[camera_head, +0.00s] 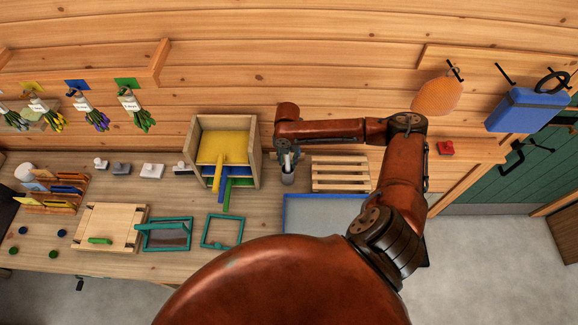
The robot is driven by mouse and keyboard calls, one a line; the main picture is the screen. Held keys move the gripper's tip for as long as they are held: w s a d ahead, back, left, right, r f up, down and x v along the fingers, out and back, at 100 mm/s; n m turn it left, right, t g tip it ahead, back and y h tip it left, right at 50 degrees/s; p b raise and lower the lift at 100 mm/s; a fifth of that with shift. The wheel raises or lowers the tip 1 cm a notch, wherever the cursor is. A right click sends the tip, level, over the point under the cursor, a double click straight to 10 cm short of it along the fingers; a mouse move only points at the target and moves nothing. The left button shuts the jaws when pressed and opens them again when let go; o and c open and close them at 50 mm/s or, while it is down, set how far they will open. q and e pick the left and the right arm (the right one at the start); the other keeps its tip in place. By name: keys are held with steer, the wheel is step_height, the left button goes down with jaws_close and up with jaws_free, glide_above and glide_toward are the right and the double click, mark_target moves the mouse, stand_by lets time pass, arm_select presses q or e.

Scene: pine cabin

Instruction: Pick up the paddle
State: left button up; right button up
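A wooden rack (255,152) stands against the wall on the bench. It holds flat paddle-like pieces with handles sticking out to the front: a yellow paddle (225,146) on top, then a blue one (207,170) and a green one (240,182) below. My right arm reaches up and then left, and its wrist ends just right of the rack. My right gripper (281,153) is small and dark there, apart from the yellow paddle; its fingers are too unclear to tell whether they are open. My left gripper is out of view.
Green frames (220,231) and a wooden board (97,227) lie at the front left. An orange oval item (437,96) hangs on the wall.

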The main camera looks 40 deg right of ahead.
jaws_close()
steer(key=shift+r, duration=0.15)
